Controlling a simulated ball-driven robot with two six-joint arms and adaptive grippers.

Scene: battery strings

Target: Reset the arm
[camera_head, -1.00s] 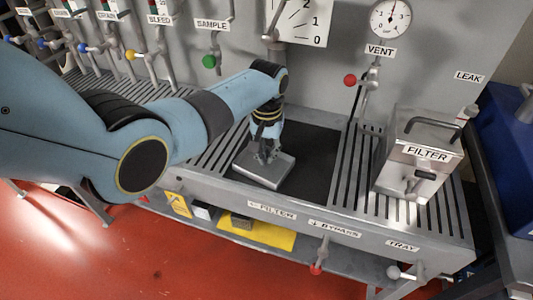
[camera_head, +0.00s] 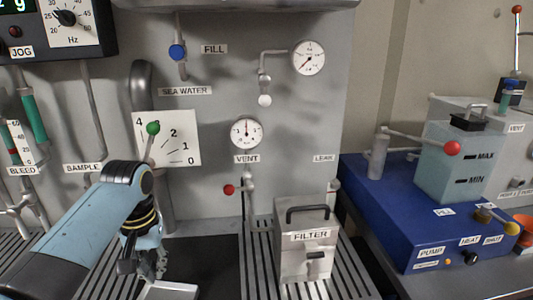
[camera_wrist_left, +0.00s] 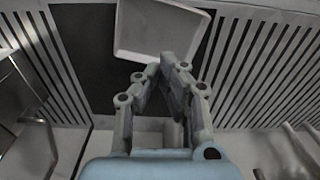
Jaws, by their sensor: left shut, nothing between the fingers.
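My left arm (camera_head: 85,225) comes in from the lower left and hangs its left gripper (camera_head: 150,268) over the dark recess in the bench. The fingers are shut with nothing between them. A pale shallow tray (camera_head: 170,291) lies just below and beside the gripper, partly cut off by the frame's bottom edge. In the left wrist view the shut fingertips (camera_wrist_left: 168,65) show in front of the same tray (camera_wrist_left: 150,28). I cannot tell whether they touch it. My right gripper is not in view.
A metal FILTER box (camera_head: 305,255) with a black handle stands on the slatted bench to the right. A red-knobbed VENT valve (camera_head: 229,189) and a green-knobbed lever (camera_head: 153,128) stick out from the wall. A blue unit (camera_head: 400,215) stands farther right.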

